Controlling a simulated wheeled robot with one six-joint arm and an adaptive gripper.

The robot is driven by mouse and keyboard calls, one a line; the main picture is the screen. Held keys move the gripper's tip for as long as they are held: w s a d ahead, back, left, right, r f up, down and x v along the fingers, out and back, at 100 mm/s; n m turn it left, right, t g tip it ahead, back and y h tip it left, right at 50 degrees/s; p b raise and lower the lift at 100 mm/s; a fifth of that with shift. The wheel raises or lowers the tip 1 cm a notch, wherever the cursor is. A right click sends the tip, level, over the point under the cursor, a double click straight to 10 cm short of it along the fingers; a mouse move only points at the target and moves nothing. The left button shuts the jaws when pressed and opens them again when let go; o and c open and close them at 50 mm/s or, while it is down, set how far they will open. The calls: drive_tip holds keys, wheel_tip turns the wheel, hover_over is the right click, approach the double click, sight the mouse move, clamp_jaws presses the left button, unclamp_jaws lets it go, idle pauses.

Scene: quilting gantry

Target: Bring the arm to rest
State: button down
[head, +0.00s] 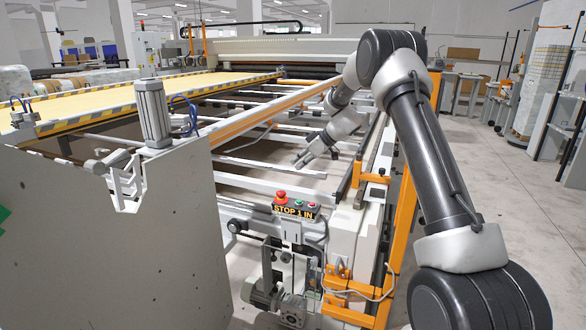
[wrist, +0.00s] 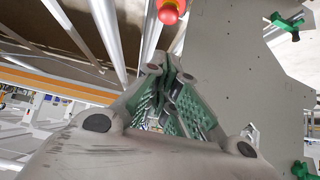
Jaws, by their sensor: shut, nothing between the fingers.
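My arm reaches up and over the machine frame from the right in the head view. My gripper (head: 303,161) hangs over the white rails of the frame and holds nothing. In the wrist view my gripper (wrist: 167,68) has its fingertips together, with green ridged pads on the inner sides of the fingers. A red stop button (head: 281,195) sits on the control box (head: 297,208) labelled "STOP 1 IN", below my gripper in the picture. The red button (wrist: 168,14) also shows at the top of the wrist view, beyond the fingertips.
A grey metal panel (head: 95,240) with a motor cylinder (head: 153,113) above it stands at the left. A yellow bed (head: 120,98) with striped edges lies behind. Orange posts (head: 404,225) stand close to my arm. Open floor (head: 500,215) lies to the right.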

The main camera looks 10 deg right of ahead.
drive_tip(key=shift+d, duration=0.1)
idle(0.3)
drive_tip(key=s+d+f+m+g+h, duration=0.1)
drive_tip(key=s+d+f+m+g, duration=0.1)
drive_tip(key=s+m, duration=0.35)
drive_tip(key=s+d+f+m+g+h, duration=0.1)
drive_tip(key=s+m+g, duration=0.1)
drive_tip(key=s, duration=0.6)
drive_tip(key=s+d+r+m+t+h, duration=0.1)
drive_tip(key=s+r, duration=0.5)
drive_tip(key=s, duration=0.7)
drive_tip(key=s+d+r+m+t+h, duration=0.1)
drive_tip(key=s+r, duration=0.5)
drive_tip(key=s, duration=0.7)
drive_tip(key=s+d+r+m+t+h, duration=0.1)
drive_tip(key=s+d+r+h, duration=0.2)
drive_tip(key=s+r, duration=0.4)
drive_tip(key=s+d, duration=0.1)
drive_tip(key=s, duration=0.5)
drive_tip(key=shift+s+d, duration=0.2)
drive_tip(key=shift+s, duration=0.05)
drive_tip(key=shift+r, duration=0.1)
